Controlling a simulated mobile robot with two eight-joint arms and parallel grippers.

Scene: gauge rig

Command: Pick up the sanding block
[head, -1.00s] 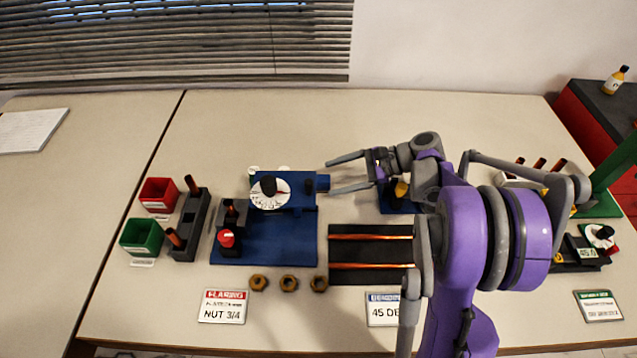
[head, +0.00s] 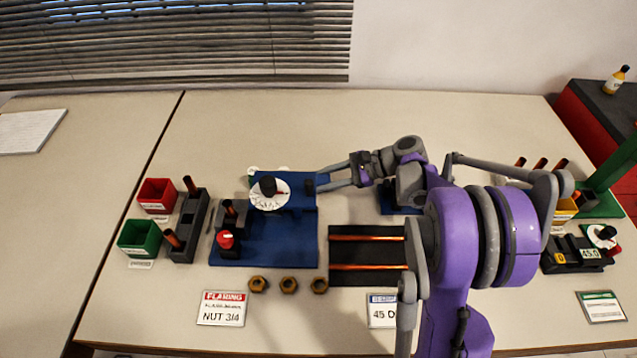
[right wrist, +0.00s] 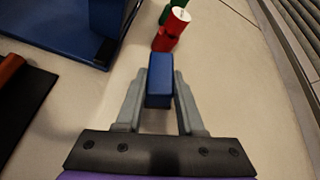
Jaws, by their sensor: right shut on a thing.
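A small blue block (right wrist: 160,80), which looks like the sanding block, sits between the fingers of my right gripper (right wrist: 158,90) in the right wrist view. The fingers touch its two sides and are shut on it. In the head view my right gripper (head: 321,182) reaches left to the right edge of the blue flaring fixture (head: 270,240), and the block is mostly hidden there. I cannot tell whether the block is clear of the table. My left gripper is not in view.
The fixture carries a white dial (head: 269,191) close to the fingertips. A dark tray with copper tubes (head: 365,254) lies nearer to me. Red (head: 157,194) and green (head: 140,238) bins stand at the left.

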